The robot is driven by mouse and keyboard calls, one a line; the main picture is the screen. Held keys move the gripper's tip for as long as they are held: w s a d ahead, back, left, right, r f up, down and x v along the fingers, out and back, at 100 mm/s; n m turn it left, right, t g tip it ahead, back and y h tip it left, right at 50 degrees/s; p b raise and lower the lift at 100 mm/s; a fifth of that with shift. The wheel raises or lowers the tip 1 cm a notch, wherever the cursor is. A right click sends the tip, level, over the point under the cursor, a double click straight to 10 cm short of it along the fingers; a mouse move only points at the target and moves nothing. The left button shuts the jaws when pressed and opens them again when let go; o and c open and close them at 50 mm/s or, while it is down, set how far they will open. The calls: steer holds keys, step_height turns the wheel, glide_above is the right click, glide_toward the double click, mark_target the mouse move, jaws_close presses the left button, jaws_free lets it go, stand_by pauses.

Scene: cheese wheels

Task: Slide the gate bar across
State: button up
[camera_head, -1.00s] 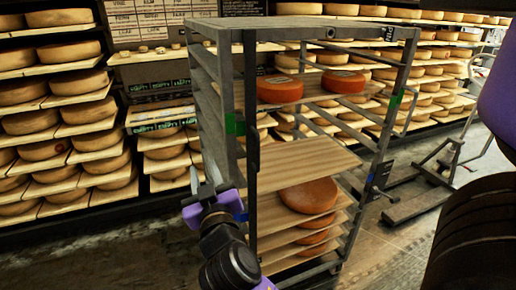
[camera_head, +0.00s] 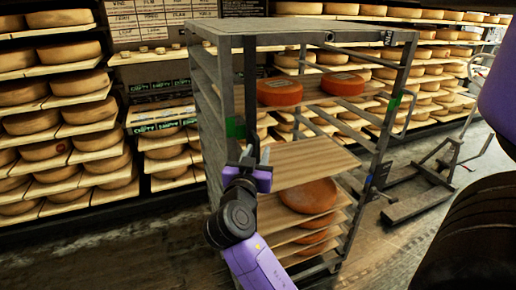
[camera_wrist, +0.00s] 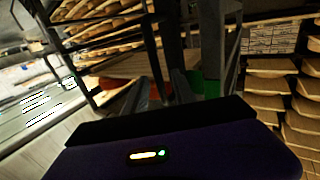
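The gate bar (camera_head: 253,138) is a dark, thin upright bar at the front left post of the grey metal rack (camera_head: 290,28). My gripper (camera_head: 256,155) is at this bar, about mid-height on the rack, and covers its lower part. In the wrist view the two fingers of my gripper (camera_wrist: 162,92) stand apart, with a dark upright bar or post between or just beyond them. I cannot tell whether they touch it. A green patch (camera_wrist: 205,86) shows right of the fingers in the wrist view.
The rack holds wooden shelves (camera_head: 300,160) and orange cheese wheels (camera_head: 279,92). Shelves of cheese stand behind and to the left. A low metal trolley (camera_head: 420,200) stands at the right. The floor (camera_head: 130,255) in front left is clear.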

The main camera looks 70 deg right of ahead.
steer(key=shift+d, duration=0.6)
jaws_close()
stand_by(1.1)
